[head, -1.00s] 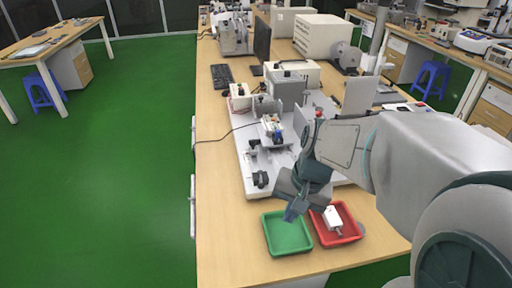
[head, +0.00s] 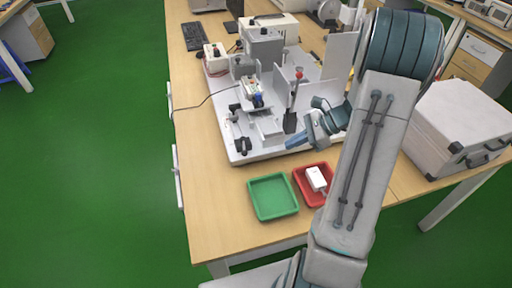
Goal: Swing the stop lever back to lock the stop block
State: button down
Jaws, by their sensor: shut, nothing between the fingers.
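A white test fixture (head: 272,148) stands on the wooden bench. A thin upright lever with a red knob (head: 299,72) and a dark lower end (head: 290,121) rises on its right side. Small black clamp-like parts (head: 241,146) sit on its left front edge. I cannot tell for sure which part is the stop lever or the stop block. My gripper (head: 290,144) is shut and empty. It points left over the front right of the fixture, just below the lever's dark end; whether they touch is unclear.
A green tray (head: 251,187) is empty. A red tray (head: 300,187) beside it holds a white device (head: 316,178). A grey-white case (head: 455,120) stands on the right. A keyboard (head: 190,36) lies at the back left. The bench's left front is clear.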

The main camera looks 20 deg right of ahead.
aim_at(244, 146)
jog(key=shift+w+d+f+m, duration=0.15)
jog(key=shift+w+d+m, duration=0.1)
jog(key=shift+d, duration=0.1)
jog(key=shift+w+d+f+m, duration=0.1)
jog(key=shift+d+f+m, duration=0.05)
jog(key=shift+d+m, duration=0.15)
jog(key=shift+t, duration=0.3)
jog(key=shift+f, duration=0.1)
jog(key=w+a+f+p, duration=0.1)
jog(key=w+a+f, duration=0.1)
jog(key=a, duration=0.3)
jog(key=w+a+f+p, duration=0.1)
jog(key=a+f, duration=0.2)
jog(key=a, duration=0.3)
jog(key=shift+w, duration=0.35)
jog(key=shift+a, duration=0.1)
